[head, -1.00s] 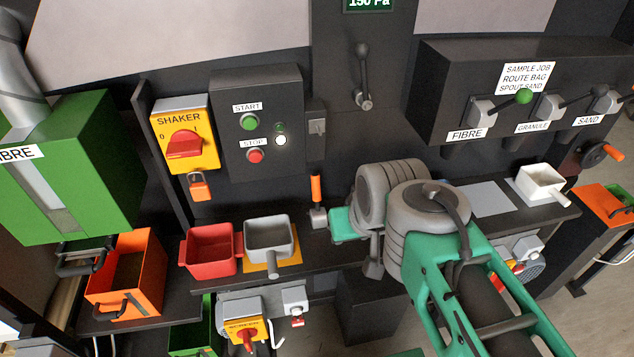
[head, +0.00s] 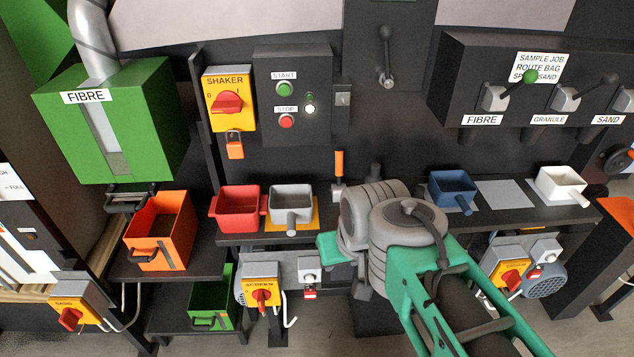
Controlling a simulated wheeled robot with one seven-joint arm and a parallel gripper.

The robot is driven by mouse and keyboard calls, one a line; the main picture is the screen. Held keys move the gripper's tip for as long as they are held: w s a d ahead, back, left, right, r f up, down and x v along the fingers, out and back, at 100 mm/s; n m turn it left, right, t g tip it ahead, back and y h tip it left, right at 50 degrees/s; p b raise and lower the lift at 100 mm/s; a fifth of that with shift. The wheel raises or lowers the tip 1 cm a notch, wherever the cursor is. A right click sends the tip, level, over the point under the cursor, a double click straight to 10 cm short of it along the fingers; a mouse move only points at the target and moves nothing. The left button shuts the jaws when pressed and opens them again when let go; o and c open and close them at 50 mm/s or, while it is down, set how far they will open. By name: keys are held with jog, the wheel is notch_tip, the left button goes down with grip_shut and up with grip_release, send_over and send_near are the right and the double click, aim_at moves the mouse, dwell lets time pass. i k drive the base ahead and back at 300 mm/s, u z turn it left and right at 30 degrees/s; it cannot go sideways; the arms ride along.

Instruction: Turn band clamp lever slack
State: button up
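No part in view is labelled as a band clamp, so I cannot tell for sure which lever it is. A dark lever with a ball knob (head: 386,55) stands upright on the back panel, above my arm. A small lever with an orange grip (head: 339,164) stands upright at the back of the bench, just left of my arm. My grey and green arm is folded in front of the bench and hides part of it. My gripper's fingers do not show, so its opening and any hold are hidden.
On the bench are a red bin (head: 238,222), a grey scoop (head: 291,222), a blue scoop (head: 453,201) and a white scoop (head: 560,197). An orange bin (head: 160,243) stands under the green FIBRE box (head: 150,135). Spout levers (head: 530,77) line the right.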

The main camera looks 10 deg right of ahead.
aim_at(339, 153)
jog(key=u, duration=0.35)
jog(key=k, duration=0.75)
jog(key=z, duration=0.35)
jog(key=i, duration=1.6)
jog(key=u, duration=0.8)
